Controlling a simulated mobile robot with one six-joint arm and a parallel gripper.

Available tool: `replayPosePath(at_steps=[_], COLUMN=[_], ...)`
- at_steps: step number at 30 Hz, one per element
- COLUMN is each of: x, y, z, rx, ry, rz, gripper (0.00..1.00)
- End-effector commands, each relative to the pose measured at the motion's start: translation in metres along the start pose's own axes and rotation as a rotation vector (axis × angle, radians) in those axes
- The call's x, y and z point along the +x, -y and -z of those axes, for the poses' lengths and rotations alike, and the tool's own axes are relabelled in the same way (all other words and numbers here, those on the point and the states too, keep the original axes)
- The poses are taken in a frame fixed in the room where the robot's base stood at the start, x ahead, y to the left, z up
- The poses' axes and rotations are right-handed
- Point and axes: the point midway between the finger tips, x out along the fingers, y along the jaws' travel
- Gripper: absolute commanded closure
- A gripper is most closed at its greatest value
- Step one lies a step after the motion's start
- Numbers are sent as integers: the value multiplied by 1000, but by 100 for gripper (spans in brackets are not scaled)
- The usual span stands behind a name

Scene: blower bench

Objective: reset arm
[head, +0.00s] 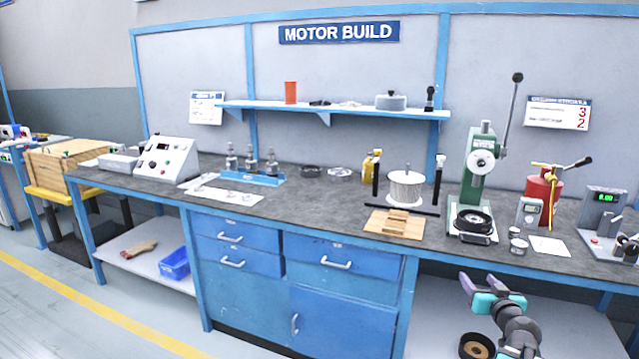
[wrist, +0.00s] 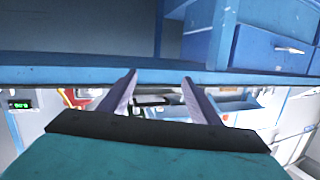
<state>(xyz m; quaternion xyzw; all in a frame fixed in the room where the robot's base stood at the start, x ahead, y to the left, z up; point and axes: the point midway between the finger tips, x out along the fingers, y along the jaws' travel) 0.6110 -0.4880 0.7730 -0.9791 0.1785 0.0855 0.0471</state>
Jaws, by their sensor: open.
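My gripper (head: 479,281) is in front of the right part of the bench, low in the head view, with teal finger bases and greyish fingers. It is open and empty. In the wrist view its two fingers (wrist: 160,78) stand apart with nothing held between them. Behind them runs a blue bench rail (wrist: 70,73), and a blue drawer front (wrist: 265,50) shows at upper right. My arm shows at the lower right of the head view.
The grey bench top (head: 330,190) carries a green press (head: 480,165), a red pump (head: 541,190), a white spool (head: 405,189) and a wooden block (head: 395,224). Blue drawers (head: 345,254) stand below. A dark ring (head: 477,346) lies near my arm. Floor at left is clear.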

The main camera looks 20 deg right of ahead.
Motion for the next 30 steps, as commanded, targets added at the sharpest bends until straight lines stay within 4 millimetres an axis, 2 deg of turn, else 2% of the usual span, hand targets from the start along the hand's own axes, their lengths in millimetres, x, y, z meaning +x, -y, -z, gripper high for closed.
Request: replayPosePath(at_steps=[1, 7, 12, 16, 23, 30], x=[7, 26, 31, 27, 4, -44], y=[21, 94, 159, 209, 292, 368], z=[-7, -51, -93, -128, -195, -269], rx=[-2, -33, -67, -93, -136, -186], ry=[22, 114, 204, 280, 432, 620], rz=[29, 135, 234, 313, 454, 594], gripper=[43, 43, 43, 43, 43, 43])
